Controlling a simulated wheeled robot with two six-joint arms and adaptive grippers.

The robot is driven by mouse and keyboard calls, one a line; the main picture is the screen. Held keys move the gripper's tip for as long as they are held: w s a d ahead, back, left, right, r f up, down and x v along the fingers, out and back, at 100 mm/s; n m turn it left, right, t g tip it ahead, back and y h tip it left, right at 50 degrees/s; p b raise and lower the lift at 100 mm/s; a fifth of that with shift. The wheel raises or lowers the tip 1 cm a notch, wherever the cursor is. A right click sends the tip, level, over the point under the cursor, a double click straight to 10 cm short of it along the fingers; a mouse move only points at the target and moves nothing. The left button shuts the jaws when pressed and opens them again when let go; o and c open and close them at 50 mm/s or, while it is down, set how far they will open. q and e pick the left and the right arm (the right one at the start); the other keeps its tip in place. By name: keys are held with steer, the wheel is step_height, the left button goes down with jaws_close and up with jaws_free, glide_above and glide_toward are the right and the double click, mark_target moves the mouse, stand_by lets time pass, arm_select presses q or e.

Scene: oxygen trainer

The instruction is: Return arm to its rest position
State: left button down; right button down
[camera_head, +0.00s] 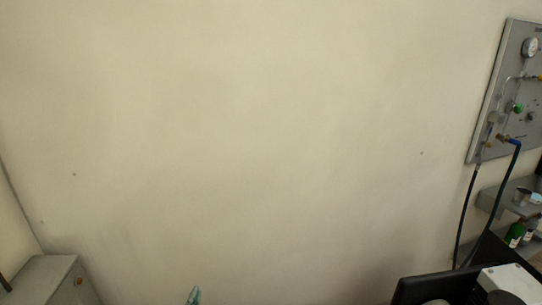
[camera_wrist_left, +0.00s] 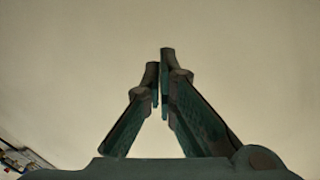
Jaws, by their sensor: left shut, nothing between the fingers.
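My left gripper (camera_wrist_left: 160,82) shows in the left wrist view with its two dark green fingers meeting at the tips. It is shut with nothing between the fingers, against a plain pale wall. In the head view a small teal tip of the left gripper (camera_head: 194,295) shows at the bottom edge, left of the middle. The rest of the left arm is out of that view. My right gripper is not seen in either view.
A grey panel (camera_head: 488,130) with a gauge, valves and dark hoses hangs at the right. Below it are a shelf (camera_head: 491,199) and bottles (camera_head: 515,234). A grey cabinet (camera_head: 45,277) stands at the lower left. The pale wall (camera_head: 250,130) between is bare.

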arm_select(q)
steer(key=s+d+f+g+h, duration=0.2)
steer(key=s+f+g, duration=0.15)
steer(key=s, duration=0.45)
steer(key=s+d+f+g+h, duration=0.15)
steer(key=s+g, duration=0.25)
steer(key=s, duration=0.4)
steer(key=s+a+n+g+y, duration=0.1)
steer(key=s+a+n+g, duration=0.15)
steer(key=s, duration=0.55)
steer(key=s+a+n+g+y, duration=0.1)
steer(key=s+a+g+y, duration=0.2)
steer(key=s, duration=0.5)
steer(key=s+a+f+g, duration=0.1)
steer(key=a+f, duration=0.1)
steer(key=f, duration=0.7)
steer(key=s+a+f+g, duration=0.1)
steer(key=s+f, duration=0.1)
steer(key=f, duration=0.6)
steer(key=s+f+g+h+p, duration=0.1)
steer(key=s+f, duration=1.2)
steer(key=shift+s+a+f+n, duration=0.15)
steer(key=shift+s+a+n, duration=0.2)
steer(key=shift+a+n, duration=0.1)
